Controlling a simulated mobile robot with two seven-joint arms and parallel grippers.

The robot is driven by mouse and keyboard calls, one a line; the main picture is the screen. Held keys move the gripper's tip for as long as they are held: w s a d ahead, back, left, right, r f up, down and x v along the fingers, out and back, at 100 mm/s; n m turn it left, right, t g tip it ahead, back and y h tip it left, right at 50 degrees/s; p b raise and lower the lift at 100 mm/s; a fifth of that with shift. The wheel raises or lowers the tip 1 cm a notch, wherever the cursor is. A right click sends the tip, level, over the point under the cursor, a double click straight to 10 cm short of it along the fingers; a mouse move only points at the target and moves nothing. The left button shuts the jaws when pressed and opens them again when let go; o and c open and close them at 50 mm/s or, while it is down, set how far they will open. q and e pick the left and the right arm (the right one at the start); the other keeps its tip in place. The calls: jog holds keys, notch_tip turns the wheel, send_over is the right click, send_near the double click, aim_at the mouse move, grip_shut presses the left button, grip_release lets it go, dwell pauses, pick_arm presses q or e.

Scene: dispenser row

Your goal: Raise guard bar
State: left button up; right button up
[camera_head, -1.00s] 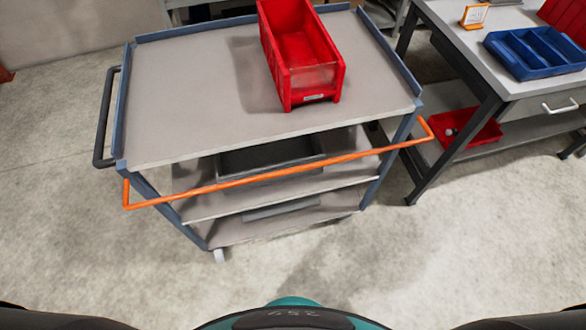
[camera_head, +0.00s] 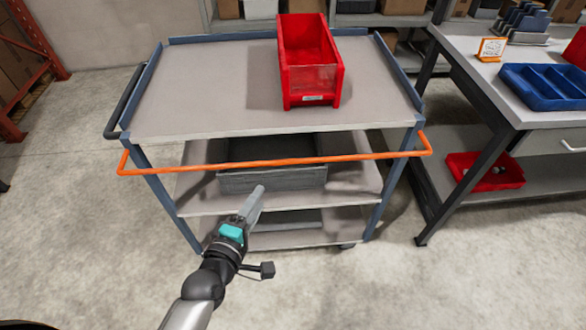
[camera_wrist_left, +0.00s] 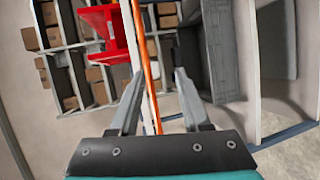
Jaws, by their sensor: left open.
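The orange guard bar (camera_head: 275,162) runs across the front of the grey trolley (camera_head: 190,124), a little below its top shelf. Its bent ends meet the trolley's sides. My left gripper (camera_head: 258,195) is in front of the trolley, below the bar's middle in the head view, pointing up toward it. In the left wrist view, the jaws (camera_wrist_left: 160,80) are open and the bar (camera_wrist_left: 148,70) crosses the gap between them, nearer the left finger. I cannot tell whether the bar lies within the fingers' reach. No contact shows. My right gripper is not in view.
A red bin (camera_head: 310,90) stands on the trolley's top shelf, and a grey crate (camera_head: 270,178) sits on the shelf below. A workbench (camera_head: 475,90) with a blue tray (camera_head: 545,88) stands to the right. The floor in front is clear.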

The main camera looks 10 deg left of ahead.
aim_at(277, 161)
pick_arm(q)
jog(key=shift+n+t, duration=0.4)
jog(key=b+x, duration=0.1)
jog(key=x, duration=0.4)
jog(key=r+b+x, duration=0.1)
jog(key=x, duration=0.4)
jog(key=r+b+x, duration=0.1)
jog(key=x, duration=0.4)
jog(key=shift+w+d, duration=0.15)
jog(key=shift+w, duration=0.05)
jog(key=shift+r, duration=0.1)
grip_shut()
dwell(0.7)
